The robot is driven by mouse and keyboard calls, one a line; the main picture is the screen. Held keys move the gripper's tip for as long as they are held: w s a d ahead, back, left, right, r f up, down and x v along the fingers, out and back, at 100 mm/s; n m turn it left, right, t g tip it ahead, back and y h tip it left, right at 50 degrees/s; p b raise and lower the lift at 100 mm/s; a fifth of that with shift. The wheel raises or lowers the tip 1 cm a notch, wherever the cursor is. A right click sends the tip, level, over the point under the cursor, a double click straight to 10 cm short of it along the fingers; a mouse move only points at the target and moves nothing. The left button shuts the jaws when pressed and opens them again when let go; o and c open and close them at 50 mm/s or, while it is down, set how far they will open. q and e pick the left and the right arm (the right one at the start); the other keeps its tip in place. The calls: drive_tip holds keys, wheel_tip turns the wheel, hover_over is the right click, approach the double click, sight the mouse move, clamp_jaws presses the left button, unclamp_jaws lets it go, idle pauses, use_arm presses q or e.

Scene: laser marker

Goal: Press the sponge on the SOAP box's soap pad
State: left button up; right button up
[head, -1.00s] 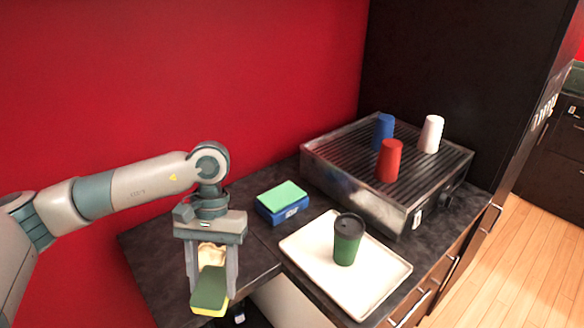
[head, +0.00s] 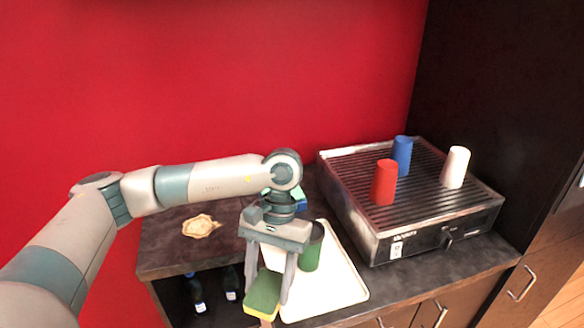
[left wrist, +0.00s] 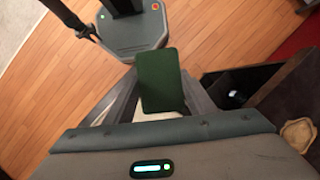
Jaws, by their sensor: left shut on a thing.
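My left gripper (head: 268,284) is shut on the sponge (head: 262,297), which has a dark green top and a yellow lower layer. It holds the sponge in front of the counter's front edge. In the left wrist view, the sponge's green face (left wrist: 162,80) shows between the fingers, with wooden floor beyond. The blue SOAP box (head: 301,199) stands on the counter behind my left wrist. Only a small blue and green part shows; most of its green pad is hidden. My right gripper is in neither view.
A white tray (head: 345,290) with a dark green cup (head: 311,250) lies right of my gripper. A grill (head: 350,217) holds red (head: 384,182), blue (head: 402,155) and white cups (head: 455,167). A pie-like item (head: 199,226) lies left. Bottles (head: 196,294) stand below the counter.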

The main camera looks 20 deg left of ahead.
use_arm(q)
drive_tip(key=shift+d, duration=0.15)
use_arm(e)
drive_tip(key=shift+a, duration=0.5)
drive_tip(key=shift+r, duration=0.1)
